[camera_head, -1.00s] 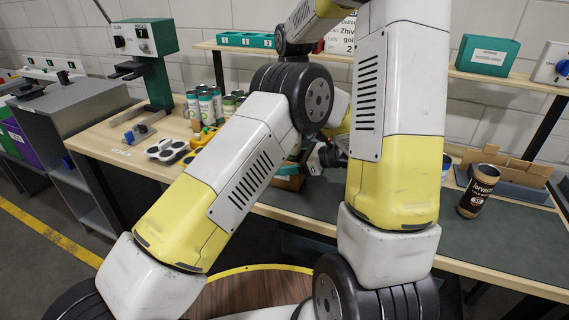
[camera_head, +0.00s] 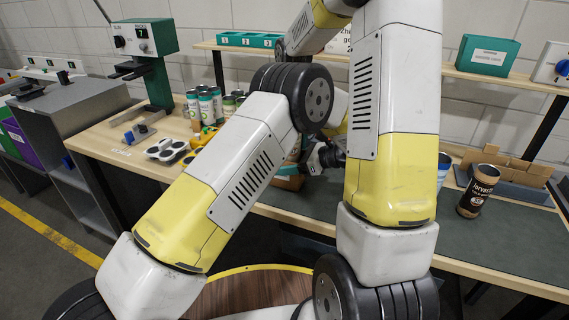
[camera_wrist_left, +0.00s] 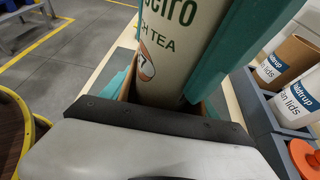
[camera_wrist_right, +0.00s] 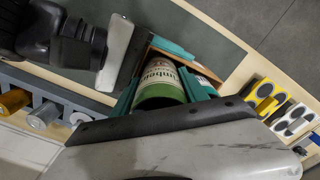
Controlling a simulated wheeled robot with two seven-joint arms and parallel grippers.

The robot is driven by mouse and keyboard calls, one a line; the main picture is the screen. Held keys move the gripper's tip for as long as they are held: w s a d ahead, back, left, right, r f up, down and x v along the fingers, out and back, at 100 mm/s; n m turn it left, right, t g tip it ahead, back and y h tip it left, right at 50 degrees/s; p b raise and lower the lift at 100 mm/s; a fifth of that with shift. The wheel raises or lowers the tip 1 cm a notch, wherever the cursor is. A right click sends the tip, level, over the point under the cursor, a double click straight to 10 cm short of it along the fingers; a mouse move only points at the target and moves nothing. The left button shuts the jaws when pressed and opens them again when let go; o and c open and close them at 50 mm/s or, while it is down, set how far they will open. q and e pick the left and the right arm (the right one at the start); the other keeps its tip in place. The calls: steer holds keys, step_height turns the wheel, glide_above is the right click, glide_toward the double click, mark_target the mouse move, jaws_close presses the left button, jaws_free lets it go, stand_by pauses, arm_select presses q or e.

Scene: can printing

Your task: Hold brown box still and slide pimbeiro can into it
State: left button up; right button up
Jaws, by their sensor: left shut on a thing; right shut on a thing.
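The pimbeiro can (camera_wrist_left: 175,45), white with green lettering, stands between the brown walls of the open box (camera_wrist_left: 211,108) in the left wrist view; its lower end is hidden. My left gripper (camera_wrist_left: 160,105) is shut on the brown box. In the right wrist view, my right gripper (camera_wrist_right: 163,90) is shut on the can (camera_wrist_right: 160,88), whose green-rimmed end faces the camera. The box (camera_wrist_right: 205,72) shows just beyond the can there. In the head view my arms cover most of this, leaving part of the box (camera_head: 289,183) visible. How deep the can sits is unclear.
A dark Jorvask-like can (camera_head: 478,190) stands on the right of the bench mat (camera_head: 500,235). Several cans (camera_head: 205,105) stand at the back left, near a green press (camera_head: 150,60). A grey organiser (camera_wrist_left: 262,115) with containers is beside the box. The right mat is mostly clear.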

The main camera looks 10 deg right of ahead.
steer(key=shift+f, duration=0.65)
steer(key=shift+f, duration=0.1)
steer(key=o, duration=1.3)
steer(key=shift+c, duration=0.2)
steer(key=shift+o, duration=0.7)
steer(key=shift+d, duration=0.1)
arm_select(q)
steer(key=shift+a, duration=0.1)
arm_select(e)
steer(key=r, duration=1.2)
steer(key=shift+a, duration=0.2)
